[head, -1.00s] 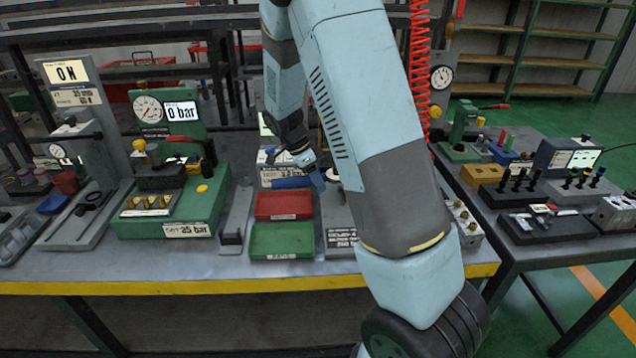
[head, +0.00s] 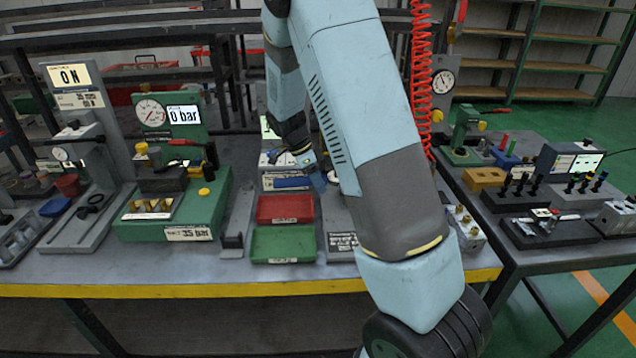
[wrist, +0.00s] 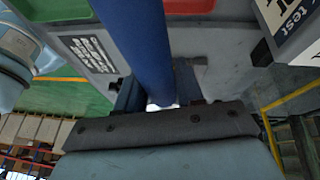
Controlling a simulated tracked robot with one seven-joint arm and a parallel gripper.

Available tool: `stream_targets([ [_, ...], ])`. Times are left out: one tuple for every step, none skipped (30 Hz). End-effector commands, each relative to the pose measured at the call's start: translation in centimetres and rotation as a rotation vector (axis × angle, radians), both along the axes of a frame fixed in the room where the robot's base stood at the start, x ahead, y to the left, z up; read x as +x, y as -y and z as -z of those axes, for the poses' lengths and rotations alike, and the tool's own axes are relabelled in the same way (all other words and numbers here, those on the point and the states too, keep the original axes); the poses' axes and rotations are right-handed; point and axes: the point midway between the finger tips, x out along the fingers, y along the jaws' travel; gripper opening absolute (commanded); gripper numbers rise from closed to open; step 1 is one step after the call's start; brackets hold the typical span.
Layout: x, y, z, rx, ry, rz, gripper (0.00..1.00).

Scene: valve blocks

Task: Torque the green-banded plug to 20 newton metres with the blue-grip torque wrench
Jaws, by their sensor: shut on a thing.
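My gripper (head: 318,180) is at the back middle of the bench, partly hidden by my own arm. It is shut on the blue grip of the torque wrench (head: 290,183), which lies level and points left in the head view. In the wrist view the blue grip (wrist: 138,45) runs between the two fingers of my gripper (wrist: 160,98). The wrench's head end cannot be made out. A block with several brass-coloured plugs (head: 464,222) stands right of my arm, partly hidden. I cannot tell a green band on any plug.
A red tray (head: 285,222) and a green tray (head: 284,259) lie in front of my gripper. A green test stand reading 0 bar (head: 219,210) stands to the left. A grey stand with an ON display (head: 91,120) is farther left. A second bench (head: 500,225) is at right.

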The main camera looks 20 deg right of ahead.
Motion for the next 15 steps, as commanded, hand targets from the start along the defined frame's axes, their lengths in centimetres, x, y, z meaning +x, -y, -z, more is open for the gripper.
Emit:
stream_targets([
  [-0.1,0.0,0.0,0.0,0.0,-0.007,0.0],
  [-0.2,0.0,0.0,0.0,0.0,-0.012,0.0],
  [-0.3,-0.1,0.0,0.0,0.0,-0.02,0.0],
  [-0.4,-0.1,0.0,0.0,0.001,-0.027,0.0],
  [-0.5,-0.1,0.0,0.0,0.0,-0.033,0.0],
  [-0.7,-0.1,0.0,0.0,0.0,-0.042,0.0],
  [-0.8,-0.1,0.0,0.0,0.0,-0.049,0.0],
  [-0.9,-0.1,0.0,0.0,-0.001,-0.056,0.0],
  [-1.1,-0.1,0.0,0.0,0.0,-0.066,0.0],
  [-1.2,-0.2,0.0,0.0,0.001,-0.073,0.0],
  [-1.3,-0.2,-0.1,0.001,0.001,-0.081,0.0],
  [-1.4,-0.2,-0.1,0.0,0.001,-0.091,0.0],
  [-1.5,-0.2,-0.1,0.0,0.001,-0.097,0.0],
  [-1.7,-0.2,-0.1,0.001,0.0,-0.104,0.0],
  [-1.8,-0.3,0.0,0.0,-0.001,-0.113,0.0],
])
